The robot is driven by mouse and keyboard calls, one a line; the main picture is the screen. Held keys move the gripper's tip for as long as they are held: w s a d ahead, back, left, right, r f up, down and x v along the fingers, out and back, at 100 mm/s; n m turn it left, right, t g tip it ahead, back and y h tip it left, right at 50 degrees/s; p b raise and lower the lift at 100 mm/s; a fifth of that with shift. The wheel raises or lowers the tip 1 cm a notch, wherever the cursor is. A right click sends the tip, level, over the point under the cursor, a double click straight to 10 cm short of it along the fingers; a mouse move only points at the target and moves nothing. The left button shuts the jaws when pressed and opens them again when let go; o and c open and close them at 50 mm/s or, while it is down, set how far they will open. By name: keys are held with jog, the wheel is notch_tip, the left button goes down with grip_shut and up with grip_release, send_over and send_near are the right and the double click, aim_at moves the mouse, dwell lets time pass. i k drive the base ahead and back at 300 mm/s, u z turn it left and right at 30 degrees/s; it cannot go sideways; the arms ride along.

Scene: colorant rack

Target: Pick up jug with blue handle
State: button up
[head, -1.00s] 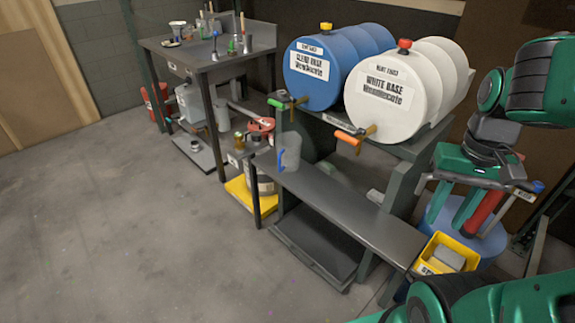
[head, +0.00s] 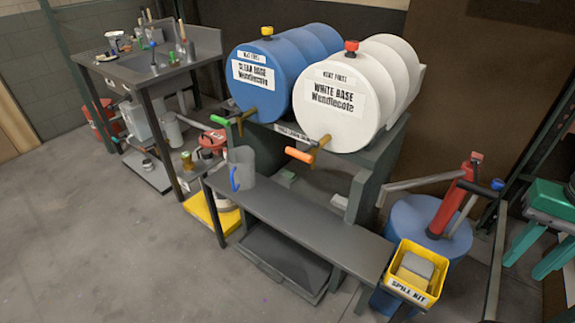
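The jug (head: 243,168) is a grey, see-through container with a blue handle on its left side. It stands upright on the left part of the long grey shelf (head: 310,228), below the blue drum's tap. My gripper (head: 526,267) is at the right edge of the head view, with green fingers spread apart and nothing between them. It is far to the right of the jug, and part of it is cut off by the frame.
Blue (head: 285,75) and white (head: 340,115) drums lie above and behind the shelf, their taps jutting forward. A yellow spill-kit bin (head: 410,288) and a blue barrel with a red pump stand at right. A sink bench (head: 150,70) is at back left. The front-left floor is clear.

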aim_at(241, 161)
jog(key=z, duration=1.65)
jog(key=k, duration=1.8)
jog(key=u, duration=1.8)
jog(key=i, duration=1)
jog(key=z, duration=0.1)
